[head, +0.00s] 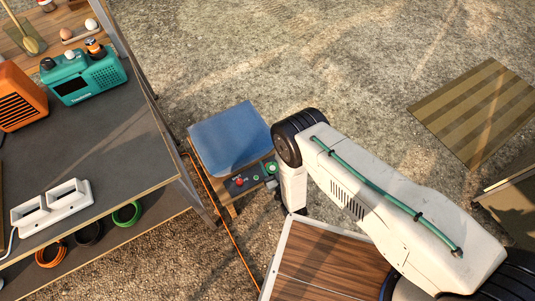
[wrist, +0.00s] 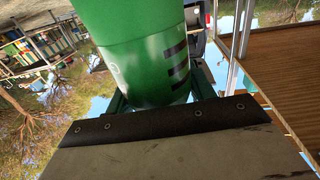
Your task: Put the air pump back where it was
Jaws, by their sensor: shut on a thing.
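In the wrist view a large green cylinder (wrist: 145,60) with black stripes and a pale mark fills the upper middle, close to the camera. It may be the air pump, but only part of it shows. My gripper (wrist: 160,98) is shut on it, with dark green parts on both sides of its lower end. In the head view my white arm reaches in from the lower right; the gripper and the held thing are hidden there. A small stand with a blue top (head: 230,138) is beside the arm, with a red knob and a green knob on its front panel.
A dark shelf (head: 120,150) at left holds a teal device (head: 85,78), an orange device (head: 20,97) and a white two-slot holder (head: 52,205). Coiled cables lie below it. A striped mat (head: 475,110) lies at right. Open gravel spreads behind.

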